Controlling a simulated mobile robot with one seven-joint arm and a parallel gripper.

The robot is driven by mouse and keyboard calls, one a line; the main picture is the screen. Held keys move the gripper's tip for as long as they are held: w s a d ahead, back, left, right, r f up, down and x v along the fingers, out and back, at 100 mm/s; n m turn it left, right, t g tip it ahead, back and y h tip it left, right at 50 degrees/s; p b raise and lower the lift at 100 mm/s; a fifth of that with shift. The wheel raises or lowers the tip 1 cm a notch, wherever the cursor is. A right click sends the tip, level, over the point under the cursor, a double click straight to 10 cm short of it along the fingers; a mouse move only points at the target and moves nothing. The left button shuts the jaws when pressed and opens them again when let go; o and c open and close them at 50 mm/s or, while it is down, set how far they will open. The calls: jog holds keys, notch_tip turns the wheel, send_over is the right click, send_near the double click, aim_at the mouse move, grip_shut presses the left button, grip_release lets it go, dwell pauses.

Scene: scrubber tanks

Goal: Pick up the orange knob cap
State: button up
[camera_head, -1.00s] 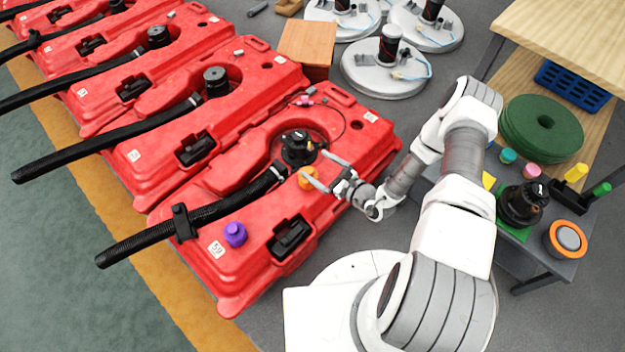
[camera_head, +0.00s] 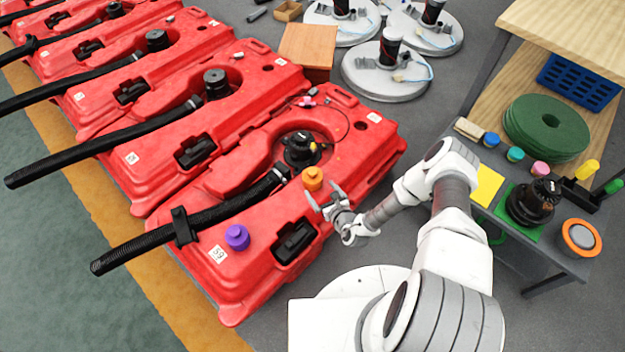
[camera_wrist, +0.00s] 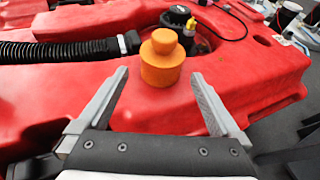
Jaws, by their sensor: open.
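The orange knob cap (camera_head: 313,178) stands upright on the nearest red tank (camera_head: 215,265), beside the black hose and the black round fitting. In the wrist view the orange knob cap (camera_wrist: 162,60) is a wide cylinder with a narrower knob on top. It sits ahead of my fingertips, roughly centred between them. My gripper (camera_head: 325,200) is open and empty, just in front of the cap and apart from it. It also shows in the wrist view (camera_wrist: 162,80), with both grey fingers spread wide.
A purple knob cap (camera_head: 237,237) stands on the same tank to the left. A black hose (camera_head: 150,243) runs across the tank close to the orange cap. A black fitting (camera_head: 300,148) stands just behind it. A grey table (camera_head: 545,262) with several small parts is at the right.

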aim_at(313, 179)
jog(key=x, duration=0.3)
jog(key=shift+f+b, duration=0.1)
jog(key=shift+b, duration=0.25)
jog(key=b+x, duration=0.2)
jog(key=x, duration=0.2)
jog(key=shift+w+b, duration=0.4)
jog(key=shift+w, duration=0.35)
jog(key=shift+c, duration=0.3)
jog(key=c, duration=1.2)
jog(key=shift+c, duration=0.2)
